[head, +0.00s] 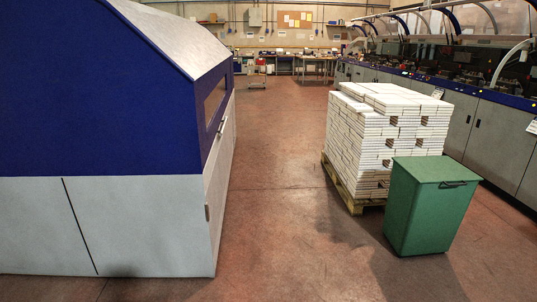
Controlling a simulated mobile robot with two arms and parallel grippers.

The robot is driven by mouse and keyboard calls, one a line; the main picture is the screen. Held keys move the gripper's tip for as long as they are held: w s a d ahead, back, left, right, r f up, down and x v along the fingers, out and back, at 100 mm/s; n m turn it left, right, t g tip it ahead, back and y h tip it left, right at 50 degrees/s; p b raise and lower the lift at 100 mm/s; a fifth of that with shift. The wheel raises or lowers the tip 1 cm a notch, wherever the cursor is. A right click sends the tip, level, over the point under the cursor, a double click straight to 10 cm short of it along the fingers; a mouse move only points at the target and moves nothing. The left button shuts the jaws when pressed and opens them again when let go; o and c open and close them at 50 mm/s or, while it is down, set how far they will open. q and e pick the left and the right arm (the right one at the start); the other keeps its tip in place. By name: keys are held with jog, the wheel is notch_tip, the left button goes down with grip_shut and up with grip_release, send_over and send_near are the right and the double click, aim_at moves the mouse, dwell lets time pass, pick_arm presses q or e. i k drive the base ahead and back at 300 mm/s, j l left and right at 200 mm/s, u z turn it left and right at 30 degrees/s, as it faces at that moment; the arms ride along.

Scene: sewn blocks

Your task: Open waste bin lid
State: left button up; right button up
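A green waste bin (424,214) stands upright on the floor at the right of the head view. Its flat green lid (437,168) lies shut on top. A dark handle (453,184) shows at the lid's front edge on the right. Neither of my grippers shows in the head view, so their place relative to the bin cannot be seen.
A pallet (345,192) stacked with white blocks (385,130) stands right behind the bin. A large blue and grey machine (135,215) fills the left. Grey cabinets (490,132) line the right. The reddish floor (285,190) between is clear.

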aim_at(442, 169)
jog(key=i+z, duration=0.1)
jog(key=i, duration=0.45)
jog(key=i+j, duration=0.1)
jog(key=i, duration=0.45)
jog(key=i+z, duration=0.15)
jog(key=i, duration=0.4)
jog(key=i+j+z, duration=0.1)
jog(key=i, duration=0.45)
jog(key=i+l, duration=0.1)
jog(key=i, duration=0.65)
jog(key=i+l, duration=0.15)
jog(key=i, duration=0.6)
jog(key=i+l, duration=0.1)
jog(key=i, duration=0.65)
jog(key=i+j, duration=0.1)
jog(key=i, duration=0.6)
jog(key=i+j+z, duration=0.15)
jog(key=i, duration=0.6)
jog(key=i+j, duration=0.1)
jog(key=i, duration=0.6)
